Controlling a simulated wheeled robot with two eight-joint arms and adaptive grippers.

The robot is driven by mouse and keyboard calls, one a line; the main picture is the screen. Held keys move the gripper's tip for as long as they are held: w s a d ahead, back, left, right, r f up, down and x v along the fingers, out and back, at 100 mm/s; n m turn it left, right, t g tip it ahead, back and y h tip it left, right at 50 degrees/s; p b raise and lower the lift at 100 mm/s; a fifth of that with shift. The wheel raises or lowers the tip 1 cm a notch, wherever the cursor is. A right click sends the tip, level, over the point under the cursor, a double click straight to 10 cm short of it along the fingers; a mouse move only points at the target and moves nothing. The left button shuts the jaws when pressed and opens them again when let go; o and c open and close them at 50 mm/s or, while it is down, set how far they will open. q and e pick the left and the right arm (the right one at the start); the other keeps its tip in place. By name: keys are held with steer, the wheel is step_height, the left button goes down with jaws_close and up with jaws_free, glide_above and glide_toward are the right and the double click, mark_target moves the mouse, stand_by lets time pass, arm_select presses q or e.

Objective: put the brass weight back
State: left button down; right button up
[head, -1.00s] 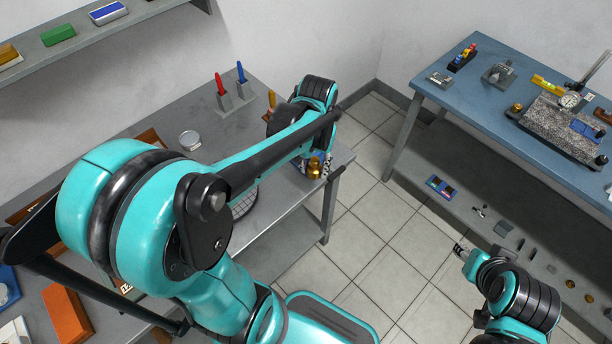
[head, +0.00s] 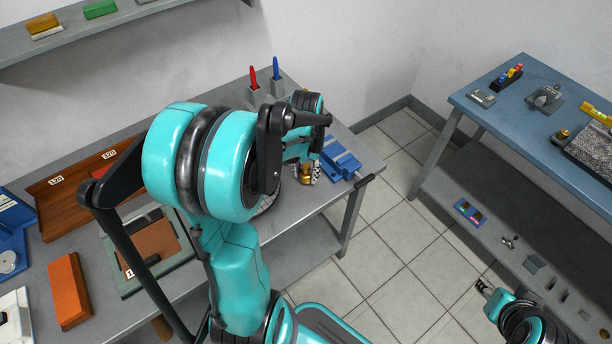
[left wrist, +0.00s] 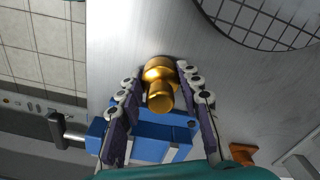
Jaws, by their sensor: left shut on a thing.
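The brass weight (left wrist: 160,82) is a small golden knobbed piece between the finger pads of my left gripper (left wrist: 158,90) in the left wrist view. The gripper is shut on it. In the head view the weight (head: 306,174) shows below my left wrist, at the right end of the grey bench, beside a blue vise (head: 340,158). I cannot tell whether its base touches the bench. My right gripper (head: 483,287) is low at the right over the floor, far from the weight; its fingers are too small to read.
The vise (left wrist: 150,138) is close to the fingers in the left wrist view. A round gridded plate (left wrist: 262,18) lies nearby. Red and blue handled tools stand in a holder (head: 264,92) behind. A blue table (head: 480,112) stands across a tiled floor gap (head: 385,215).

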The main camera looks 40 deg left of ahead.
arm_select(q)
steer(key=shift+f, duration=0.3)
steer(key=shift+f, duration=0.1)
steer(key=shift+f, duration=0.15)
steer(key=c, duration=1)
jaws_free()
steer(key=shift+r, duration=0.2)
